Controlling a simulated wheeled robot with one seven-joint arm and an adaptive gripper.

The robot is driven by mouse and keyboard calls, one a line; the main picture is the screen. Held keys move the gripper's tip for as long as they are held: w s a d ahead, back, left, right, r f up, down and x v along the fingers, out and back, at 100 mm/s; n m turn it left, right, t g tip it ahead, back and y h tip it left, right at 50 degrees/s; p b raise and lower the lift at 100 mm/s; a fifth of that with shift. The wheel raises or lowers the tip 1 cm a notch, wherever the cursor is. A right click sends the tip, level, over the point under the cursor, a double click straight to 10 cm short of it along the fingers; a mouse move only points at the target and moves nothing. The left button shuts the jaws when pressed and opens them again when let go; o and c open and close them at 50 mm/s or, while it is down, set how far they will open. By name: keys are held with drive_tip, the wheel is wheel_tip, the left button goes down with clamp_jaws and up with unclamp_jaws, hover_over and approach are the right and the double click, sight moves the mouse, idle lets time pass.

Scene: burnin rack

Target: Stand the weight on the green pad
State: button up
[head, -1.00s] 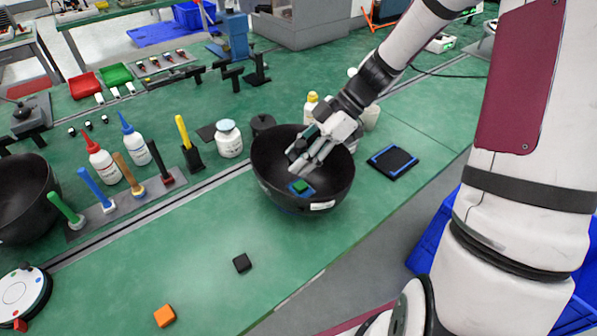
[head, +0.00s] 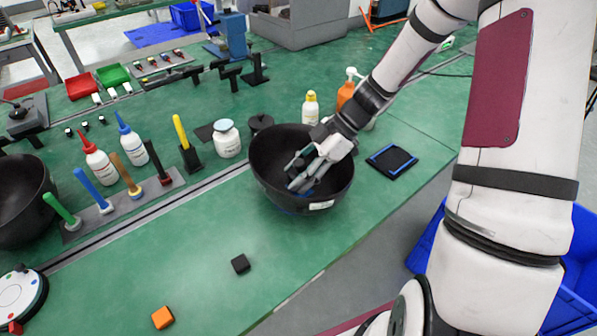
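My gripper (head: 303,178) is down inside the large black bowl (head: 268,180), its fingers near the bowl's front inner wall. Whether the fingers are open or shut on something is too small to tell. The gripper hides much of the bowl's inside. A dark squat cylinder with a knob-like top (head: 260,123), which may be the weight, stands upright behind the bowl's left rim, apart from my gripper. I cannot pick out a green pad with certainty.
A black square pad with a blue edge (head: 391,161) lies right of the bowl. A white jar (head: 227,138), a yellow-capped bottle (head: 310,108) and an orange bottle (head: 346,92) stand behind.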

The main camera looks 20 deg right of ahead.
drive_tip(key=shift+o, duration=1.4)
drive_tip(key=shift+r, duration=0.15)
drive_tip(key=v, duration=1.1)
drive_tip(key=s+a+r+m+h, duration=0.3)
drive_tip(key=s+r+m, duration=0.1)
drive_tip(key=s+r, duration=0.15)
drive_tip(key=s+a+r+m+h, duration=0.3)
drive_tip(key=s+a+r+m, duration=0.1)
drive_tip(key=s, duration=0.3)
drive_tip(key=s+r+m+t+h, duration=0.2)
drive_tip(key=s+m, duration=0.7)
drive_tip(key=s, duration=0.3)
drive_tip(key=shift+s+r+h+p, duration=0.25)
drive_tip(key=shift+r+h+p, duration=0.05)
drive_tip(key=shift+r+p, duration=0.1)
